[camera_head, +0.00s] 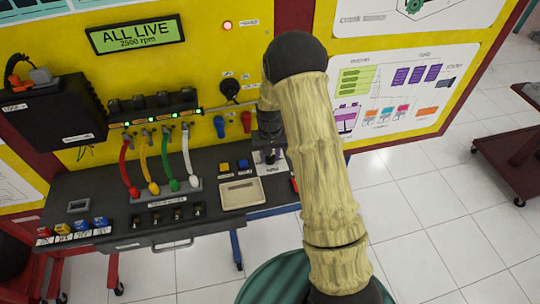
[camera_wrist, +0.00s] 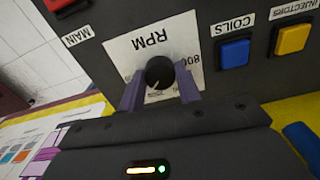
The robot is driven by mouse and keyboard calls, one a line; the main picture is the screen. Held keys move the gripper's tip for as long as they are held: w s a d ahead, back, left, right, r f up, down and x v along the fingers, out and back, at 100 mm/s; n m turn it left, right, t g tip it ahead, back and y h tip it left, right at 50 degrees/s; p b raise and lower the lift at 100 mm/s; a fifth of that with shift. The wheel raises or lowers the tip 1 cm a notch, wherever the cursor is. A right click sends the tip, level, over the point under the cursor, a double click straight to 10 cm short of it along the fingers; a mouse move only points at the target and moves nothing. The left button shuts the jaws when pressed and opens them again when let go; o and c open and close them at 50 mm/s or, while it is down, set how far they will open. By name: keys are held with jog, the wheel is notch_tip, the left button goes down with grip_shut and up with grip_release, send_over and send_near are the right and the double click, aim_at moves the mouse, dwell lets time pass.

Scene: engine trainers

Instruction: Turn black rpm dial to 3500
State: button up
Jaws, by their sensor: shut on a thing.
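The black rpm dial (camera_wrist: 159,72) sits on a white plate (camera_wrist: 128,45) marked RPM, seen upside down in the wrist view. A light pointer mark shows on the dial's lower part. My gripper (camera_wrist: 160,86) has its two purple fingers on either side of the dial and is shut on it. In the head view my gripper (camera_head: 270,152) reaches down to the right end of the console, and the dial is mostly hidden by it. The green display (camera_head: 137,34) reads ALL LIVE, 2500 rpm.
A blue COILS button (camera_wrist: 234,52) and a yellow INJECTORS button (camera_wrist: 292,38) are beside the dial plate. A red MAIN control (camera_wrist: 58,4) lies on the other side. Coloured cables (camera_head: 128,165) and switches fill the console's left. A red cart (camera_head: 515,145) stands far right.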

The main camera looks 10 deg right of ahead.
jog(key=m, duration=0.4)
jog(key=shift+w+r+m, duration=0.1)
jog(key=shift+m, duration=1.9)
jog(key=o, duration=1)
jog(key=shift+c, duration=0.2)
notch_tip(320, 180, up, 17)
jog(key=b, duration=0.1)
jog(key=shift+r+b, duration=0.15)
jog(key=shift+b, duration=0.2)
